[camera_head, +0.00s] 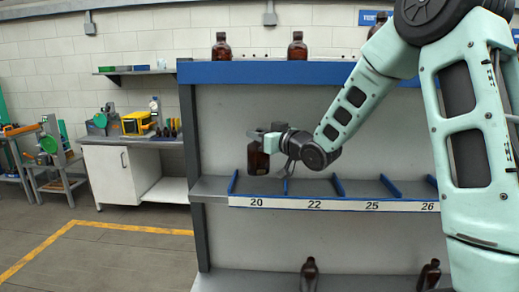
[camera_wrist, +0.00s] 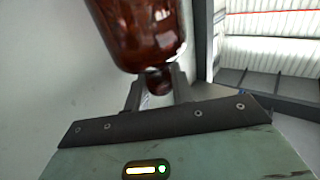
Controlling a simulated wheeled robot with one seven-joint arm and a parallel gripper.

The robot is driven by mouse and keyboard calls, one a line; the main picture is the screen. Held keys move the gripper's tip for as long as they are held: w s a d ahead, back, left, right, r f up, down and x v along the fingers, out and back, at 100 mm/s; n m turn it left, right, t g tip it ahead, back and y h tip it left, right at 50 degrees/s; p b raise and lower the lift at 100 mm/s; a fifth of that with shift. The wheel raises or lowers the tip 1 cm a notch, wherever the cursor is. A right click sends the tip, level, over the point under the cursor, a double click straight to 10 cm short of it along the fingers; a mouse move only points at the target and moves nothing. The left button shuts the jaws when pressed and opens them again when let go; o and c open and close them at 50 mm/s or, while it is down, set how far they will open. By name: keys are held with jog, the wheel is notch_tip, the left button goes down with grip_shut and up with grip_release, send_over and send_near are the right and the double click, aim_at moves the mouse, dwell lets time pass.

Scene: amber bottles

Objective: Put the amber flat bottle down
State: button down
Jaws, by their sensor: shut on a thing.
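The amber flat bottle (camera_head: 258,159) hangs upright below my gripper (camera_head: 262,136) in the head view, over the slot marked 20 on the middle shelf (camera_head: 209,187). Its base appears at or just above the shelf surface; I cannot tell whether it touches. In the wrist view, the bottle (camera_wrist: 140,28) fills the top of the picture, and the fingers of my gripper (camera_wrist: 158,88) are shut around its neck. The back of the bottle is hidden.
Blue dividers (camera_head: 337,185) split the shelf into slots, and the slots to the right are empty. Other amber bottles stand on the top shelf (camera_head: 221,46) and the bottom shelf (camera_head: 309,274). A white workbench (camera_head: 107,172) with tools stands at left.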

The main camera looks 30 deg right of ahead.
notch_tip(320, 180, down, 4)
jog(key=shift+r+p, duration=0.1)
jog(key=shift+p, duration=0.55)
jog(key=shift+f, duration=0.2)
jog(key=shift+f+b, duration=0.2)
jog(key=shift+b, duration=0.1)
jog(key=c, duration=1.2)
grip_release()
jog(key=shift+r, duration=0.1)
jog(key=shift+r, duration=0.1)
jog(key=shift+b+v, duration=2.5)
jog(key=shift+v, duration=3.6)
